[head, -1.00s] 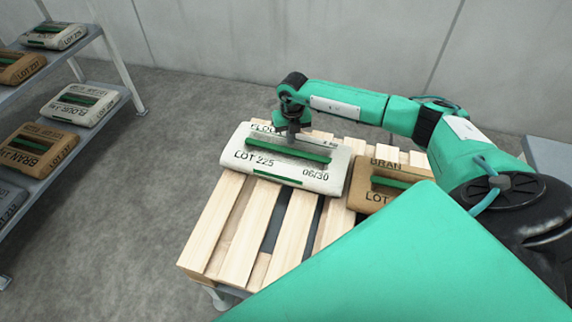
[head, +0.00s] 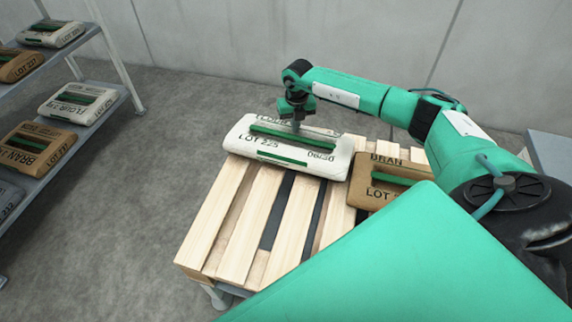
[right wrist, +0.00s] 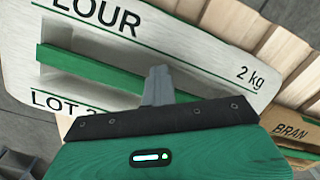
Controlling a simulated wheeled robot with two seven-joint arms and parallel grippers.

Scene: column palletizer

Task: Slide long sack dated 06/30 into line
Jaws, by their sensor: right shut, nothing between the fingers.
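The long white flour sack (head: 238,140), printed LOT 225 and 06/30, lies flat across the far left part of the wooden pallet (head: 247,222). It has a green handle bar over a recess and a green strip on its near side. My right gripper (head: 296,124) is shut and empty, pointing down at the handle. In the right wrist view, the closed fingers (right wrist: 157,82) overlap the sack's recess beside the green bar (right wrist: 95,68); I cannot tell whether they touch it. My left gripper is not in view.
A brown bran sack (head: 366,192) lies on the pallet right of the white sack, close beside it. The near left slats are bare. A metal rack (head: 75,140) with several sacks stands at the left, across open floor.

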